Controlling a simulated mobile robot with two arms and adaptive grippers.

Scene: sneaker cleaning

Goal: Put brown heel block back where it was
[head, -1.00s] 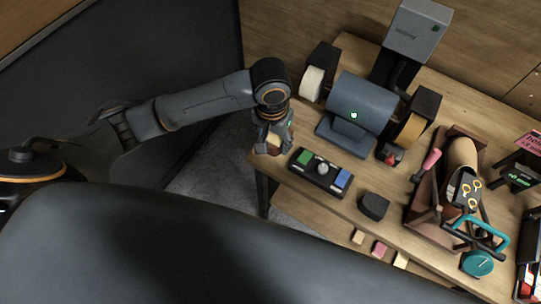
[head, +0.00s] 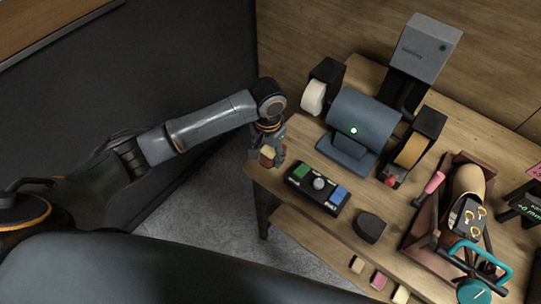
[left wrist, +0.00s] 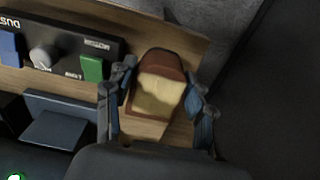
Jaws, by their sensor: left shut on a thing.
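The brown heel block (left wrist: 160,85) has a brown rounded end and a pale tan face. In the left wrist view it sits between the two fingers of my left gripper (left wrist: 158,105), which is shut on it. In the head view my left gripper (head: 268,153) holds the block (head: 267,156) at the left end of the wooden workbench (head: 290,205), left of the control panel. I cannot tell whether the block touches the bench top. My right gripper is not in view.
The control panel (head: 318,188) has green and blue buttons and a knob. Behind it stands a grinder (head: 360,120) with two wheels. A black block (head: 369,228) lies near the front edge. A brown shoe holder (head: 420,232) stands right. A lower shelf holds small blocks, one pink (head: 379,280).

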